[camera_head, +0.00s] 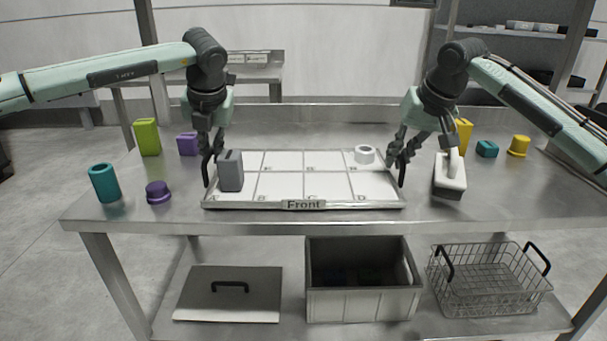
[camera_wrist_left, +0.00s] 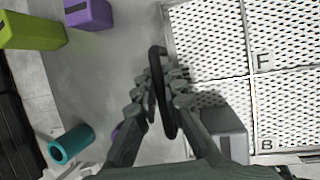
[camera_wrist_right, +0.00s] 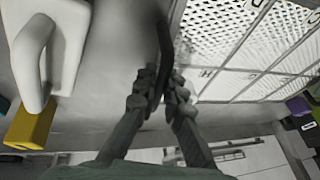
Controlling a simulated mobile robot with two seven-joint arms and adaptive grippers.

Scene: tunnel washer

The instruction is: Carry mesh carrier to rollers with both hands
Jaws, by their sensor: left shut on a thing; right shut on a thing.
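My left gripper (camera_head: 211,172) is shut on the carrier's left black handle (camera_wrist_left: 159,90). My right gripper (camera_head: 399,171) is shut on its right black handle (camera_wrist_right: 164,60). I cannot tell whether the carrier touches the table or hovers just above it. I cannot make out any rollers.
A white-handled tool (camera_head: 450,178) lies close beside my right gripper. A purple knob (camera_head: 158,192), teal cylinder (camera_head: 104,183) and green block (camera_head: 147,137) stand left. Yellow and teal pieces stand right. A grey bin (camera_head: 362,303) and wire basket (camera_head: 490,285) sit on the lower shelf.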

